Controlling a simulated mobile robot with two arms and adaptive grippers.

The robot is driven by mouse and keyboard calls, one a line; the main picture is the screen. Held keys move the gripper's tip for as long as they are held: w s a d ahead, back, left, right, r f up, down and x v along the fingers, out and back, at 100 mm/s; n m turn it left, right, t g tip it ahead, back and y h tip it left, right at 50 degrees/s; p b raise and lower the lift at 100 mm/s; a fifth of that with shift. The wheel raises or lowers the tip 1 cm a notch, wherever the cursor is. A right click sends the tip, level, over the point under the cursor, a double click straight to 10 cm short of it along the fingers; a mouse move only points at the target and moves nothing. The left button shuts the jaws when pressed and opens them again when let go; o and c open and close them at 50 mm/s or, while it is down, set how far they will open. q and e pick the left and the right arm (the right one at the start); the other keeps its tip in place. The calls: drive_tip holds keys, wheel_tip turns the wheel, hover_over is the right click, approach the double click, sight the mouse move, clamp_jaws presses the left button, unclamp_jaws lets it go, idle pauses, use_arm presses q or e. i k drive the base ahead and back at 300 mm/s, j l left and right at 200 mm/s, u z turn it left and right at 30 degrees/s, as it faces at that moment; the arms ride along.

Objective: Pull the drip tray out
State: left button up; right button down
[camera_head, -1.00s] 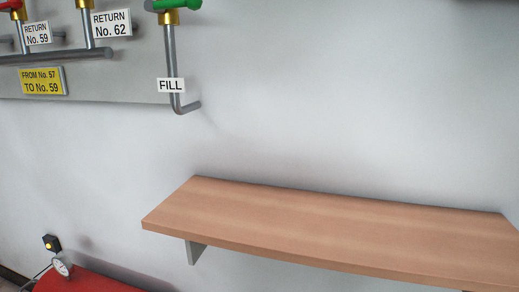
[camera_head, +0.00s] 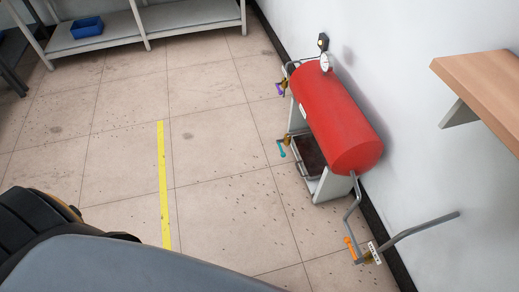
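A dark drip tray (camera_head: 307,152) with a light metal rim sits low under a red cylindrical tank (camera_head: 340,122), between the tank's grey stand legs, just above the floor. The tank hides part of it. A metal bar or handle shows along its left side. I cannot tell how far in it sits. Neither of my grippers is in view. A grey and black part of my own body fills the lower left corner.
Valves with purple (camera_head: 280,89), teal (camera_head: 281,148) and orange (camera_head: 350,246) handles stick out around the tank. A bent pipe (camera_head: 420,228) crosses at lower right. A wooden shelf (camera_head: 485,85) juts from the wall. The tiled floor (camera_head: 215,160) left of the tank is clear.

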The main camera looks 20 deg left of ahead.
sight(313, 161)
drive_tip(key=u, duration=0.25)
drive_tip(key=i+j, duration=0.2)
drive_tip(key=j, duration=0.15)
drive_tip(key=i+j, duration=0.15)
drive_tip(key=j, duration=0.15)
drive_tip(key=i+j, duration=0.2)
drive_tip(key=j, duration=0.15)
